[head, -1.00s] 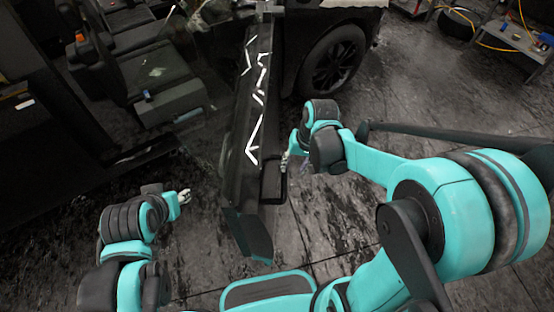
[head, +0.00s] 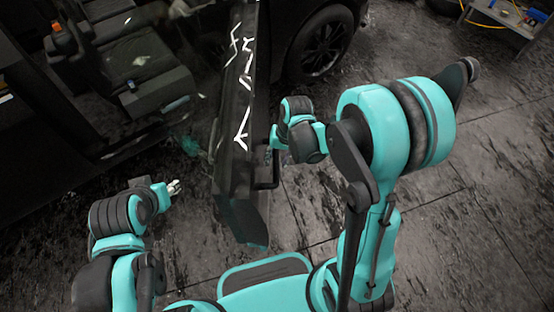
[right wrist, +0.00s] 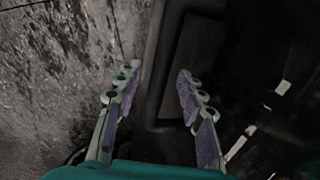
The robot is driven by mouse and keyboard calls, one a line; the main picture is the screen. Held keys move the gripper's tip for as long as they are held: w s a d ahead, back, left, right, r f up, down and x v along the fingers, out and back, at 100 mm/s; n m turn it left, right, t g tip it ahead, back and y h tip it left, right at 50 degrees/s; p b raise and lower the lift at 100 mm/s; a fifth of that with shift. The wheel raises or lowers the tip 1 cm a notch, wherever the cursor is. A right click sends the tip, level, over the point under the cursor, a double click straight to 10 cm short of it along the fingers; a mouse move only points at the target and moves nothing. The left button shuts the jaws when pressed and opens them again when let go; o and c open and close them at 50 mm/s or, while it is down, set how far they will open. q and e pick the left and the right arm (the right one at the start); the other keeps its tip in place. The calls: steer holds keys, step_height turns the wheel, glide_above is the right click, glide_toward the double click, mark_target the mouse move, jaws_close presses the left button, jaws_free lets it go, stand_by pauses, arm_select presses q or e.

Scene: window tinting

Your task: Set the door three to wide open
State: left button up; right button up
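A dark car door (head: 228,165) stands out from the car body, seen edge-on from above in the middle of the head view. White jagged marks show along it. A dark bar-shaped handle (head: 272,178) sticks out of its right side. My right gripper (head: 268,155) is beside this handle, partly hidden by its wrist. In the right wrist view my right gripper (right wrist: 155,92) has its two fingers spread, with the dark handle bar (right wrist: 155,85) between them. Contact cannot be made out. My left gripper (head: 174,187) is left of the door, apart from it; its finger opening is too small to tell.
The car's seats (head: 135,55) show through the doorway at upper left. A car wheel (head: 322,48) is behind the door at the top. A workbench (head: 505,25) with a yellow cable stands at upper right. The floor at right is clear.

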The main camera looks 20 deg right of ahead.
jaws_close()
steer(key=s+d+n, duration=0.1)
steer(key=d+n, duration=0.1)
steer(key=d, duration=2.1)
steer(key=shift+s+d+r+n+g+b, duration=0.15)
steer(key=shift+s+d+n+g+b, duration=0.15)
steer(key=shift+s+n+b, duration=0.1)
steer(key=shift+c, duration=0.2)
jaws_free()
steer(key=shift+o, duration=0.2)
steer(key=shift+s+d, duration=0.1)
steer(key=shift+d, duration=0.3)
steer(key=shift+a, duration=0.2)
